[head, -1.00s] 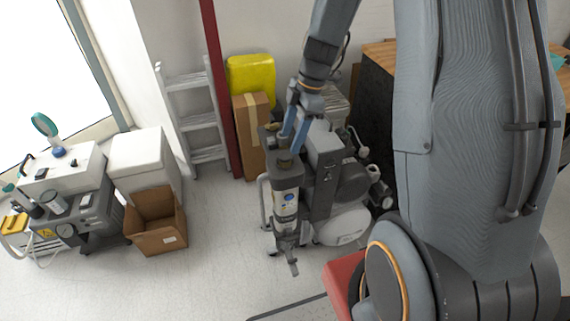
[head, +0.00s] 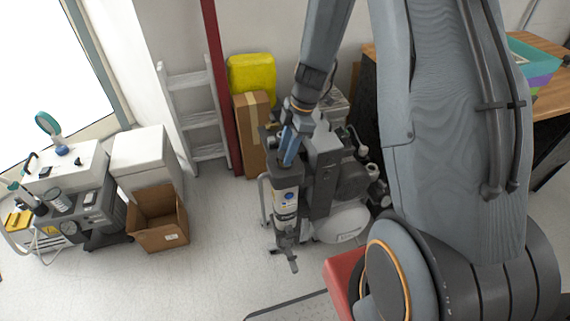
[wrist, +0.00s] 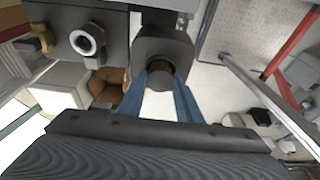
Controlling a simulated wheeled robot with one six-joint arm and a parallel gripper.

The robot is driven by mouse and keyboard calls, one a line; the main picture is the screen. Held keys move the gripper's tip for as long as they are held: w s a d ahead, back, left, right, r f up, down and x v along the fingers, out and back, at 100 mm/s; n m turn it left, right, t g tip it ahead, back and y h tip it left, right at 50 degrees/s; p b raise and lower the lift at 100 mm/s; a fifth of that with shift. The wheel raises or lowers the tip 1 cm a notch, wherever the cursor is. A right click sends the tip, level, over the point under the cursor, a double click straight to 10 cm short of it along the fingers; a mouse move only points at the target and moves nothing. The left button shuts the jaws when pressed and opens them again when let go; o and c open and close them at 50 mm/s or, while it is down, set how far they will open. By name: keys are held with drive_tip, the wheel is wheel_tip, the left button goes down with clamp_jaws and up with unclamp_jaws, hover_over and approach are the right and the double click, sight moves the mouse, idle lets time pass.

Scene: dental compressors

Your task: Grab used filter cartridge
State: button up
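The filter canister (head: 285,198) stands upright on the front of the grey compressor unit, with a light label. The cartridge appears as a dark round end (wrist: 159,80) in a dark housing in the wrist view, with a thin brass-coloured ring behind it. My gripper (head: 288,160) is pointed down at the top of the canister. In the wrist view my gripper (wrist: 160,84) has its blue fingers apart, one on each side of the dark round end. I cannot tell whether they touch it. The cartridge's lower part is hidden.
The compressor (head: 325,165) stands close around the canister. An open cardboard box (head: 157,222), a white box (head: 142,160) and a second machine (head: 65,205) are at the left. A ladder (head: 195,115), yellow case (head: 252,78) and tall carton (head: 250,130) stand behind. Floor between is clear.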

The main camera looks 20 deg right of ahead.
clamp_jaws()
